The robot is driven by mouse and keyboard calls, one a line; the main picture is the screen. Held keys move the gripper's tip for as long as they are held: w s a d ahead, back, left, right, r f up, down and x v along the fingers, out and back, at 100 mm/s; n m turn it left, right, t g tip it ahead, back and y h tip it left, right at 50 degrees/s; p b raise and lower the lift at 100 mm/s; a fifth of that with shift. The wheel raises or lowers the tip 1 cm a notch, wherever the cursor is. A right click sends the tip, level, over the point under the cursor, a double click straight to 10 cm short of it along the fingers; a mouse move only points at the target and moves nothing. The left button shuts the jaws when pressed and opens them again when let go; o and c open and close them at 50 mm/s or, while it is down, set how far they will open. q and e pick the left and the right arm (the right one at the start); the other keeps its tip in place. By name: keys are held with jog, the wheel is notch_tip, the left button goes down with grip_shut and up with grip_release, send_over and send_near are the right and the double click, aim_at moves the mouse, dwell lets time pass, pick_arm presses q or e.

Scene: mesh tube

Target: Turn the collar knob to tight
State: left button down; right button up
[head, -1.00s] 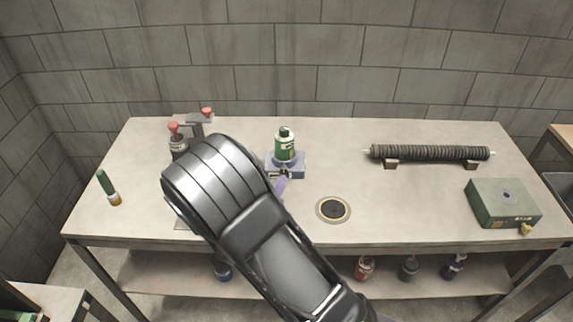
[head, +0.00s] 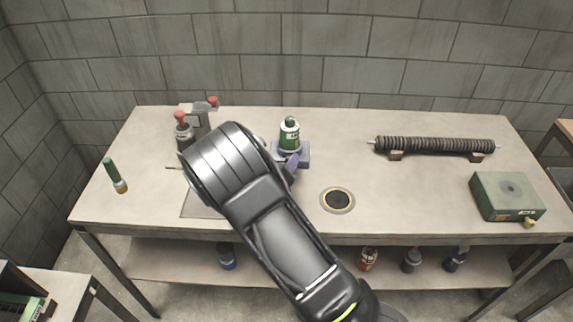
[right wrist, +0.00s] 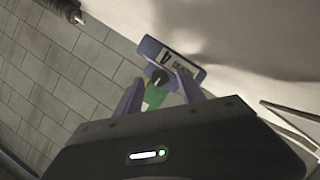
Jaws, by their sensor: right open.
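A green bottle (head: 289,135) with a white label stands upright in a blue-grey block (head: 304,152) at the middle of the bench. In the right wrist view the block (right wrist: 192,68) carries a white label with dark marks. In the head view my right gripper (head: 293,164) is at the block's front, and the knob is hidden there. My left gripper is out of view.
A dark ribbed tube (head: 435,146) lies on two supports at the back right. A green box (head: 505,196) is at the right. A round dark-centred port (head: 337,200) is in the bench top. A red-topped fixture (head: 184,130) and a green-handled tool (head: 114,174) are at the left.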

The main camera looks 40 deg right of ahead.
jog(key=shift+w+d, duration=0.1)
jog(key=shift+c, duration=0.4)
grip_shut()
